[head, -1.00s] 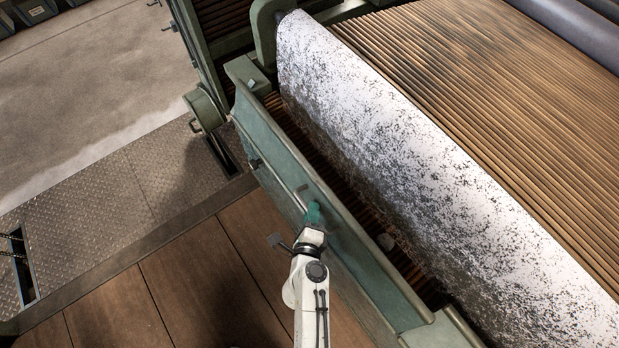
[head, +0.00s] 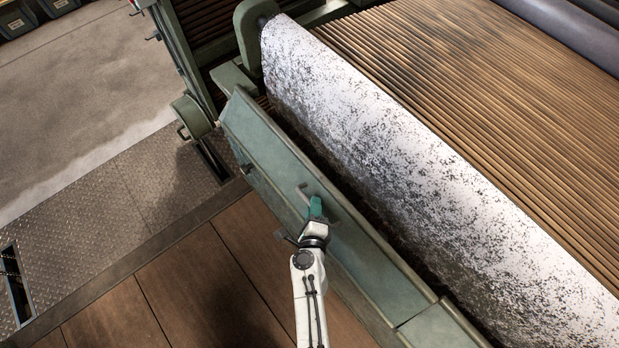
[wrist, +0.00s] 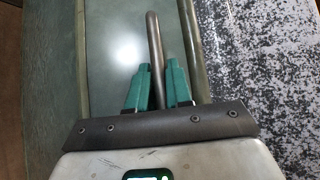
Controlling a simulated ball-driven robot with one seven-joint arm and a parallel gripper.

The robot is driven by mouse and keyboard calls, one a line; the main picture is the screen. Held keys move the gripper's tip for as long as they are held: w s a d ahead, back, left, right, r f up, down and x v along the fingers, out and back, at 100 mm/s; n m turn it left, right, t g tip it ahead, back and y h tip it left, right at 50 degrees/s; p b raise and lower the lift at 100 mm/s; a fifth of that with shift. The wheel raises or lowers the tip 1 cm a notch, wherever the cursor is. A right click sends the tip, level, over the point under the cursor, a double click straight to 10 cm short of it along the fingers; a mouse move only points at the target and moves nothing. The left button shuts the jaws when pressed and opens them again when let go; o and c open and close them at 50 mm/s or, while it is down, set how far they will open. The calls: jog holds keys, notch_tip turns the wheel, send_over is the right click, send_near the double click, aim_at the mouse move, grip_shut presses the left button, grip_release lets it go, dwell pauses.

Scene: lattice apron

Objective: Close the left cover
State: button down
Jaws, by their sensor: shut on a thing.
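The left cover (head: 270,160) is a long green metal panel running diagonally through the middle of the head view. It stands beside the white, dark-speckled roll, with a narrow dark gap along part of its upper edge. A thin metal bar handle (head: 303,190) is on its outer face. My gripper (head: 315,208), with teal fingers, is at this handle. In the wrist view, the handle (wrist: 154,45) runs between the two fingers (wrist: 156,90), which are shut on it. The cover's face (wrist: 115,50) lies behind them. The cover's lower edge is partly hidden by my arm.
The speckled roll (head: 400,160) lies right of the cover, with a ribbed brown slatted surface (head: 460,90) beyond. A green frame post (head: 185,60) with a round fitting (head: 190,117) stands at upper left. Wooden floor (head: 180,285) and metal plates (head: 90,210) are open at left.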

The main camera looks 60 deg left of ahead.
jog(key=shift+w+a+f+b, duration=0.1)
jog(key=shift+w+f+b, duration=0.1)
jog(key=shift+w, duration=0.3)
jog(key=shift+w+a+f+b, duration=0.1)
jog(key=shift+w+f+b, duration=0.1)
jog(key=shift+w, duration=0.45)
jog(key=shift+w+d, duration=0.1)
jog(key=shift+w, duration=0.15)
jog(key=c, duration=1.2)
grip_release()
jog(key=shift+o, duration=0.2)
jog(key=shift+s, duration=0.1)
jog(key=p+v, duration=0.3)
jog(key=v, duration=0.7)
jog(key=shift+d+p, duration=0.3)
jog(key=shift+p, duration=0.05)
jog(key=shift+s, duration=0.1)
